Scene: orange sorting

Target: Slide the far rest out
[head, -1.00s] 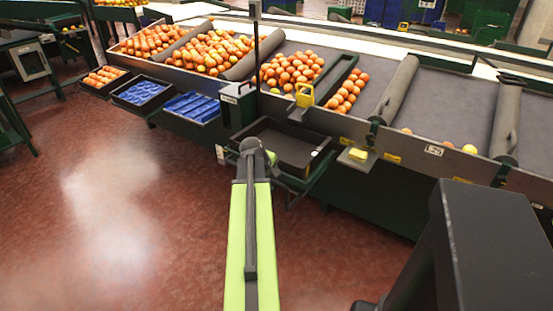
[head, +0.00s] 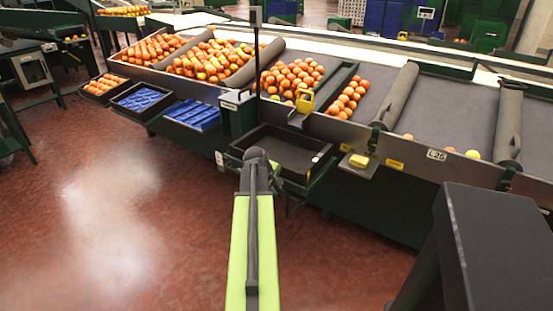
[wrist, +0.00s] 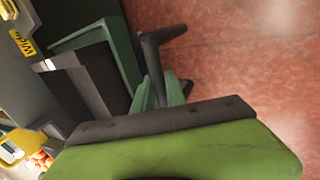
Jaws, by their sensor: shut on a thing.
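A dark shallow tray (head: 290,155) sits on a green-framed rest (head: 322,176) at the front of the sorting line, just beyond my arm's tip. In the wrist view the green rest frame (wrist: 121,62) and the dark tray (wrist: 92,78) lie to the upper left. My gripper (wrist: 158,92) is shut at a dark bent bar (wrist: 152,48) beside that frame. The exact contact is partly hidden by my own green wrist. In the head view my arm's tip covers the fingers.
Blue trays (head: 192,112) and an orange-filled tray (head: 103,85) stand along the line to the left. Oranges (head: 292,78) lie on the sloped table. The red floor in front is open at left.

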